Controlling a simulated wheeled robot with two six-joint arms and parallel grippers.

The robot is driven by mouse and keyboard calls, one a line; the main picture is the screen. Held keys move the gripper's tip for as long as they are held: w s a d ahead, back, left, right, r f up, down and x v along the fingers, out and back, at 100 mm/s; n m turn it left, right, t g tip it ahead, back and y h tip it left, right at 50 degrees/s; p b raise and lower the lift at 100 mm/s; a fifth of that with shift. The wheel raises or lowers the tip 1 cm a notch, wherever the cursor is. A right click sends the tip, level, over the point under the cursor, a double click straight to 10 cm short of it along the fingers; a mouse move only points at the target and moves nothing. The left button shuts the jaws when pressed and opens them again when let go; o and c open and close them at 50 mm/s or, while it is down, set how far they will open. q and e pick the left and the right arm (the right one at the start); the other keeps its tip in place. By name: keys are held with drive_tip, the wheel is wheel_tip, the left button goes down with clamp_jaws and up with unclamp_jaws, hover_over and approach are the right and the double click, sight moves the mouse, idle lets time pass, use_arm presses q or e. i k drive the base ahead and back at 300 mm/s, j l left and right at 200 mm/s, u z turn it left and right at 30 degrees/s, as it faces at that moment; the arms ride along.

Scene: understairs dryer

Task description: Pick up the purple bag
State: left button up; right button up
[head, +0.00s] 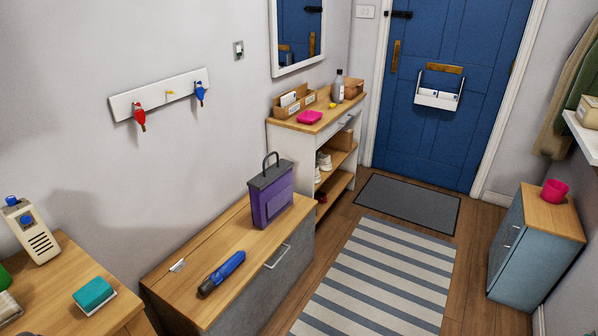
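The purple bag (272,204) stands upright on the wooden top of a low grey chest (222,236), near its far end. It has a dark grey top and a dark loop handle (271,160) standing up.
A blue folded umbrella (222,272) and a small white item (178,265) lie on the chest nearer me. A striped rug (385,280) covers open floor right of the chest. A blue cabinet (530,250) stands at right.

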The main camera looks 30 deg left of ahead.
sight(271, 192)
drive_tip(key=i+u, duration=0.2)
drive_tip(key=i, duration=0.3)
drive_tip(key=i+l+u, duration=0.1)
drive_tip(key=i+u, duration=0.15)
drive_tip(key=i, duration=0.25)
drive_tip(key=i+l+u, duration=0.2)
drive_tip(key=i, duration=0.3)
